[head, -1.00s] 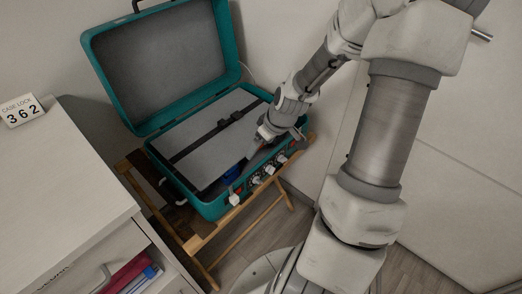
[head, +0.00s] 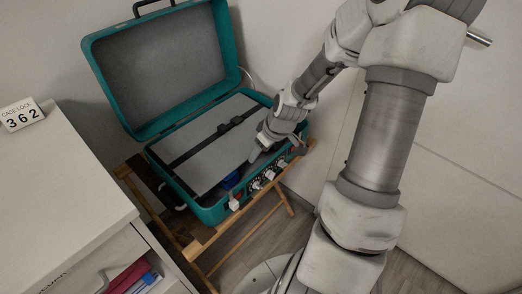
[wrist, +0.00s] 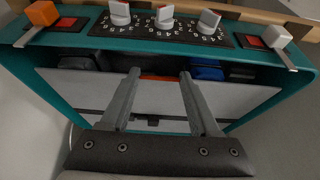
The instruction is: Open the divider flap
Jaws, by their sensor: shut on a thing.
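The divider flap (head: 203,147) is a flat grey panel with a black strap (head: 190,152), lying nearly level inside an open teal case (head: 208,214). In the wrist view the flap (wrist: 75,88) has an orange tab (wrist: 160,78) on its edge nearest the dials. My gripper (head: 251,161) is at that edge. In the wrist view its two fingers (wrist: 160,76) stand on either side of the tab, shut on it. In the head view the wrist hides the tab and part of the flap's edge.
The case's front wall carries several white number dials (wrist: 164,17), an orange latch (wrist: 42,13) and a white latch (wrist: 276,36). The case stands on a wooden rack (head: 253,218). A white cabinet (head: 62,190) with a "362" sign (head: 20,114) is at left.

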